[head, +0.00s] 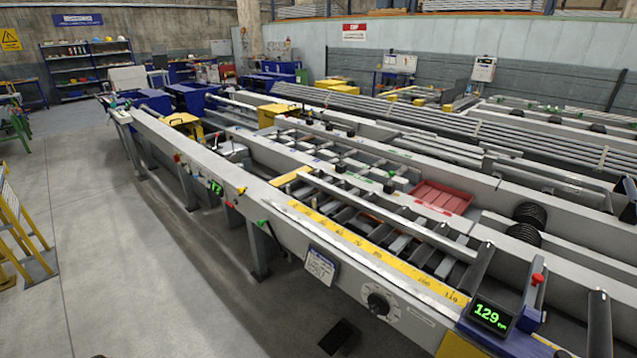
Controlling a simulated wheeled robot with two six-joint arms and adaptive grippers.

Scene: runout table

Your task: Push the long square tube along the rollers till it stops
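A long, light-grey square tube (385,213) appears to lie along the dark rollers (378,232) of the runout table. It runs from the middle of the view toward the near right. Its near end is close to a dark roller (478,268), and I cannot tell whether they touch. The far end lies near a yellow block (291,177); whether it touches anything is too small to tell. Neither of my grippers can be made out in the head view.
A yellow scale (380,256) runs along the table's front rail. A green display (489,316) reading 129 and a red knob (537,279) stand at the near right. A red tray (438,197) lies behind the rollers. The floor at the left is mostly free.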

